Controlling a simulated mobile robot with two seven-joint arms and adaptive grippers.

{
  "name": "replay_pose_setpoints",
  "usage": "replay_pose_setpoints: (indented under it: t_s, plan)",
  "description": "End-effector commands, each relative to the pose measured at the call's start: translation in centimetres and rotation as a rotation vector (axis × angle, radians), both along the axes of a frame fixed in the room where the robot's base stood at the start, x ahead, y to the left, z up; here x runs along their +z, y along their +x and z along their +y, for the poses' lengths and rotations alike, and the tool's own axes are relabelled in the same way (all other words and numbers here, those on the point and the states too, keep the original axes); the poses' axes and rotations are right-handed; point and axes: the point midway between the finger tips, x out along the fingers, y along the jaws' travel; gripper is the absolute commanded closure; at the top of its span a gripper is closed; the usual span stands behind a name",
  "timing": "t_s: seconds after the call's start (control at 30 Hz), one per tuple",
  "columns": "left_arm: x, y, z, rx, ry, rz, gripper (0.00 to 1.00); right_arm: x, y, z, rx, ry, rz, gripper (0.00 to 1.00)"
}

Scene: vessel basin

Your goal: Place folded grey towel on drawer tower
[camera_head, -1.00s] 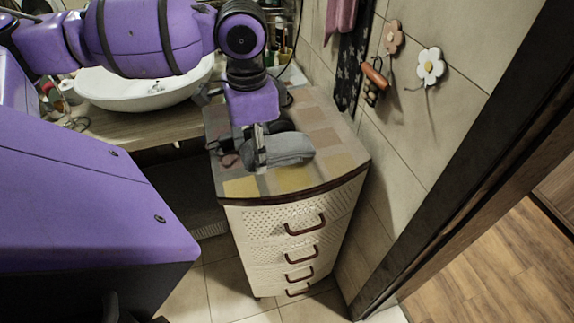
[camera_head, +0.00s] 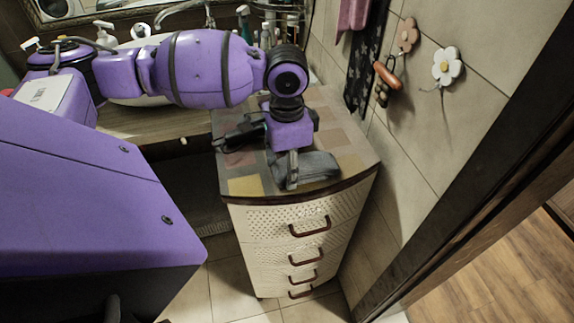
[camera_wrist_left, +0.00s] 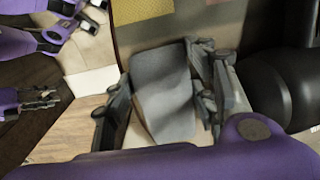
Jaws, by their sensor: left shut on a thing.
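The folded grey towel (camera_head: 320,166) is at the front of the top of the drawer tower (camera_head: 285,222), near its curved front edge. In the left wrist view the towel (camera_wrist_left: 163,80) lies between the two fingers. My left gripper (camera_head: 291,172) points down and is shut on the towel, hiding part of it. Whether the towel rests on the top or hangs just above it I cannot tell. In the left wrist view, purple parts of mine with dark fingers show at the left edge, too small to read my right gripper's state.
A dark object with a cable (camera_head: 243,136) lies on the tower top, left of the gripper. The tiled wall with flower hooks (camera_head: 447,67) is close on the right. A washbasin counter (camera_head: 150,127) stands to the left. Bottles stand behind the tower.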

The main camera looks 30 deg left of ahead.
Motion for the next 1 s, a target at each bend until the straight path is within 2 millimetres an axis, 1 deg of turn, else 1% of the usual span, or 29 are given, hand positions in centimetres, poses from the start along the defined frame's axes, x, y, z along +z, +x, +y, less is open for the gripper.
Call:
replay_pose_setpoints:
  t_s: [0.13, 0.17, 0.2, 0.3, 0.57, 0.67, 0.77, 0.87, 1.0]
  plan:
    - [-0.3, 0.0, 0.0, 0.0, 0.0, 0.0, 0.74, 0.1, 0.0, -0.2, 0.004, -0.004, -0.001, 0.6]
    - [-0.3, 0.0, 0.0, 0.0, 0.0, -0.001, 0.45, 0.1, 0.0, -0.2, 0.005, -0.005, 0.0, 0.6]
    - [-0.3, 0.0, 0.0, 0.0, 0.001, -0.001, 0.4, 0.1, 0.0, -0.2, 0.006, -0.005, 0.0, 0.6]
    - [-0.3, 0.0, 0.0, 0.0, 0.0, 0.0, 0.29, 0.0, -0.1, -0.2, 0.005, -0.005, 0.001, 0.6]
    - [-0.3, 0.0, 0.0, 0.0, 0.0, 0.0, 0.29, -0.1, -0.1, -0.1, 0.003, -0.001, 0.003, 0.6]
    - [0.0, 0.0, 0.0, 0.0, 0.0, 0.0, 0.29, -0.3, -0.3, 0.1, 0.001, 0.001, 0.006, 0.6]
    - [1.3, 0.1, 0.1, 0.001, 0.0, -0.004, 0.29, 0.0, 0.0, 0.2, -0.002, 0.005, 0.001, 0.6]
    - [3.3, 0.1, 0.0, 0.001, 0.001, -0.007, 0.29, 0.3, 0.2, 0.4, -0.005, 0.008, -0.005, 0.6]
    - [6.5, 0.1, 0.0, 0.001, 0.0, -0.006, 0.29, 0.7, 0.6, 0.5, -0.003, 0.011, -0.012, 0.6]
